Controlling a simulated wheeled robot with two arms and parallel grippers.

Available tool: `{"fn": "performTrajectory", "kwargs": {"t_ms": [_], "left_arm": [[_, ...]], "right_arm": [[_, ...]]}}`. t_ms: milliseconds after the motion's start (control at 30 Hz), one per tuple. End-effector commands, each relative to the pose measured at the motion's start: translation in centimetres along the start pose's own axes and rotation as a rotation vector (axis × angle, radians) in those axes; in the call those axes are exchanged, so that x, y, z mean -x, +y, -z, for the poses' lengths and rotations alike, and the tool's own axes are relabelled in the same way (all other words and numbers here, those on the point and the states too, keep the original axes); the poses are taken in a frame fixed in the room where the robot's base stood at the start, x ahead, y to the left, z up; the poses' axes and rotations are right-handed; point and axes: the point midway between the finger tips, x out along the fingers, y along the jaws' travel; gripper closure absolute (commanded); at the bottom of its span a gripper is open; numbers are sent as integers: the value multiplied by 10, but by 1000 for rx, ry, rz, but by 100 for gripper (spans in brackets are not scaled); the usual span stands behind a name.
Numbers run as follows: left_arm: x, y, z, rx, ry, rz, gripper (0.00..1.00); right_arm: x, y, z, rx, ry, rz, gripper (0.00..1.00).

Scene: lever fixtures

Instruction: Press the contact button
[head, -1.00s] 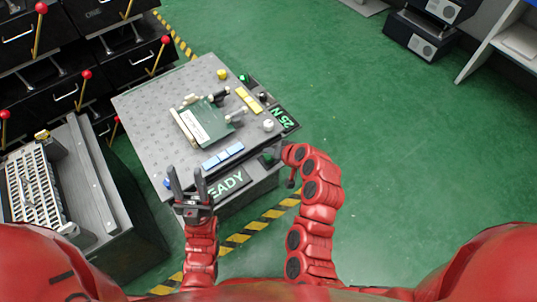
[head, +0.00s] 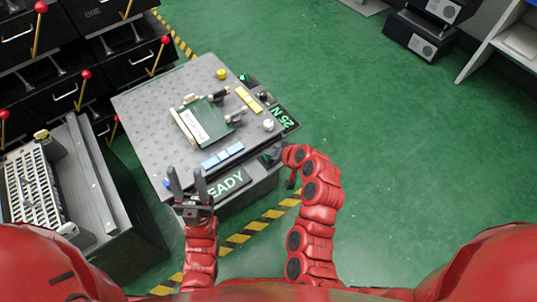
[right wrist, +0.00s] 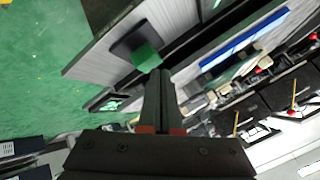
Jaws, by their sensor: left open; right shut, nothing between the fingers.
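A green button (right wrist: 147,57) on a black base sits on the grey side of the fixture in the right wrist view. It also shows, partly covered, at the fixture's near right corner in the head view (head: 270,156). My right gripper (right wrist: 160,74) is shut and empty, its tips close beside the button's lower edge; I cannot tell whether they touch it. In the head view its fingers are mostly hidden by the red wrist. My left gripper (head: 185,178) is open and empty, pointing up in front of the fixture's near left edge.
The fixture's grey top (head: 150,105) carries a green board (head: 207,122), blue blocks (head: 222,156), yellow blocks (head: 249,99) and knobs. Displays read "EADY" (head: 226,185) and "25 N" (head: 284,118). A grey bench (head: 100,195) stands left.

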Motion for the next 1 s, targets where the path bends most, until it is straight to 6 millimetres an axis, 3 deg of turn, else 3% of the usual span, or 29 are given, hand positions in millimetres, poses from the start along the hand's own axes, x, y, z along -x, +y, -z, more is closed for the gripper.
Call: {"fn": "performTrajectory", "kwargs": {"t_ms": [1000], "left_arm": [[6,0,-1,0,0,0,52]], "right_arm": [[-7,6,-6,0,-1,-1,100]]}}
